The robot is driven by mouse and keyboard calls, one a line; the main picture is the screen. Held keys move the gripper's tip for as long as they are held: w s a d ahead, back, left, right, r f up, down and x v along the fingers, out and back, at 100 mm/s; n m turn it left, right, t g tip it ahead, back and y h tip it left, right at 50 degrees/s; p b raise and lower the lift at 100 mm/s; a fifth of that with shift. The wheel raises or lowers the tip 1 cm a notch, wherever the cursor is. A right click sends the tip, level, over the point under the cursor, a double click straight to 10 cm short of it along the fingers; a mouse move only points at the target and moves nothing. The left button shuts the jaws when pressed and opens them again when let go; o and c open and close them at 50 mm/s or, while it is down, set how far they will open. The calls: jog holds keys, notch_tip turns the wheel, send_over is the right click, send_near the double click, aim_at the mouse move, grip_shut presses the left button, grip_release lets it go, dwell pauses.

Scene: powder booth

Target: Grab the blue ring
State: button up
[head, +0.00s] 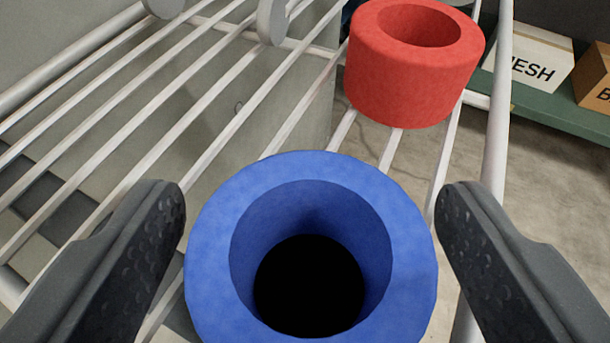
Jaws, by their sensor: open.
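The blue ring (213,250) is a thick, rounded ring with a dark hole, in the lower middle of the head view. It appears to rest on a white wire rack (215,150), and its lower edge is cut off by the frame. My gripper (315,205) is open, with one dark, dimpled finger to the left of the blue ring and one to the right. A narrow gap shows between the ring and the right finger. On the left, the finger's edge is close to the ring, and I cannot tell whether they touch.
A red ring (410,88) stands on the rack just beyond the blue one. Grey discs (272,20) sit at the rack's far edge. A green shelf (545,115) at the upper right holds a white box (530,65) and a brown box (597,80). Concrete floor shows below.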

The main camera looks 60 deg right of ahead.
jog(key=shift+w+d, duration=0.15)
jog(key=shift+d, duration=0.1)
jog(key=c, duration=1.1)
jog(key=shift+r+p, duration=0.15)
jog(key=shift+p, duration=0.15)
